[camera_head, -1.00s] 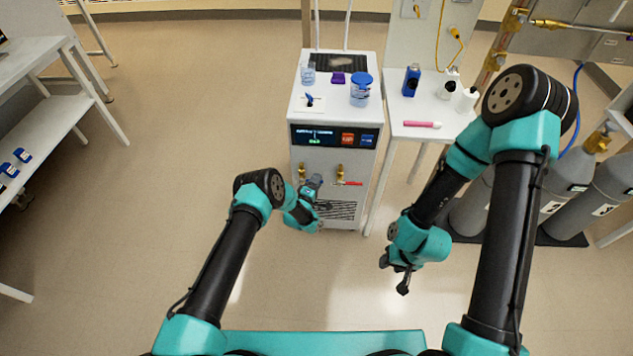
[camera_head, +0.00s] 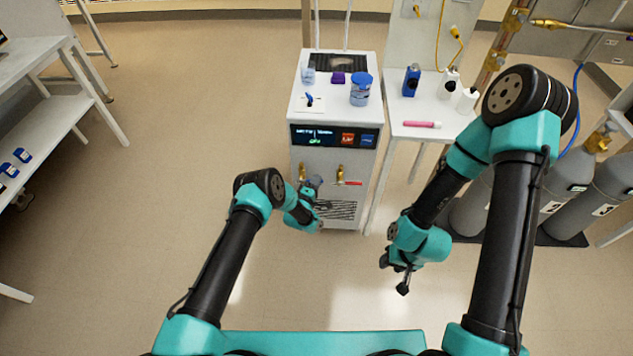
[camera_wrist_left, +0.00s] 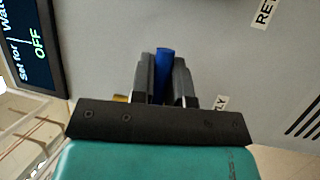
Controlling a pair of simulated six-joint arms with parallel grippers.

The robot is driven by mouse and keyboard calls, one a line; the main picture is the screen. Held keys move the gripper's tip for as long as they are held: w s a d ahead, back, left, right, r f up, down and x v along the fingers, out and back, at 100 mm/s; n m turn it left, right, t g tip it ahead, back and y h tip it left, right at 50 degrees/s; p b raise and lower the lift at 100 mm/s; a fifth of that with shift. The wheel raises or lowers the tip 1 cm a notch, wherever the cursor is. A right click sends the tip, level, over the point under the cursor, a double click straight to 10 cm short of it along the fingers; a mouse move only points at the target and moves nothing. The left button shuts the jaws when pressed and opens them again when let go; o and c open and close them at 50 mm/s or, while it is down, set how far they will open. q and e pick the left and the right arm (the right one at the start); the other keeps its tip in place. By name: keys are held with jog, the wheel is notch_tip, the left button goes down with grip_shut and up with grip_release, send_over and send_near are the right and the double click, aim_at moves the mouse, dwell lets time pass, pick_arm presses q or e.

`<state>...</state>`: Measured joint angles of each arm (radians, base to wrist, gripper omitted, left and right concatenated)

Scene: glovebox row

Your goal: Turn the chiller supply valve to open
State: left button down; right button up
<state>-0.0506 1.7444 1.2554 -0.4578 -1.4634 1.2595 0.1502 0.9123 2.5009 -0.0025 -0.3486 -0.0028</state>
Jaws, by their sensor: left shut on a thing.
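The chiller (camera_head: 352,212) is a white cabinet with a dark display (camera_head: 320,137) on its front. Two brass valves sit below the display. The left one, the supply valve (camera_head: 302,172), is beside my left gripper (camera_head: 314,182). In the left wrist view my left gripper (camera_wrist_left: 164,75) is shut on a blue handle (camera_wrist_left: 165,65), with a label ending in "LY" (camera_wrist_left: 221,103) partly hidden behind it. The handle's angle to the pipe is hard to tell. The right valve (camera_head: 340,172) has a red handle (camera_head: 349,183). My right gripper (camera_head: 396,273) hangs away from the chiller, empty.
A blue-lidded jar (camera_head: 360,89) and small items stand on the chiller's top. A white side table (camera_head: 415,112) with bottles and a pink tube (camera_head: 422,125) is at its right. Grey cylinders (camera_head: 555,180) stand further right. The floor left of the chiller is clear.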

pick_arm(q)
jog(key=shift+r, duration=0.1)
jog(key=shift+a+r+n+t+y, duration=0.15)
jog(key=shift+r+n+t, duration=0.3)
jog(key=shift+n, duration=0.65)
jog(key=shift+r+n+t+y, duration=0.3)
jog(key=shift+r+n, duration=0.2)
jog(key=shift+n, duration=0.6)
jog(key=shift+a+r+n+t+y, duration=0.15)
jog(key=shift+r+n+t+y, duration=0.15)
jog(key=shift+n, duration=0.45)
jog(key=shift+a+r+n+t+y, duration=0.1)
jog(key=shift+r+n+t+y, duration=0.2)
jog(key=shift+n, duration=0.4)
jog(key=shift+a+r+n+t+y, duration=0.15)
jog(key=shift+r+n+t+y, duration=0.15)
jog(key=shift+n, duration=0.45)
jog(key=shift+f, duration=0.1)
jog(key=c, duration=1.1)
grip_release()
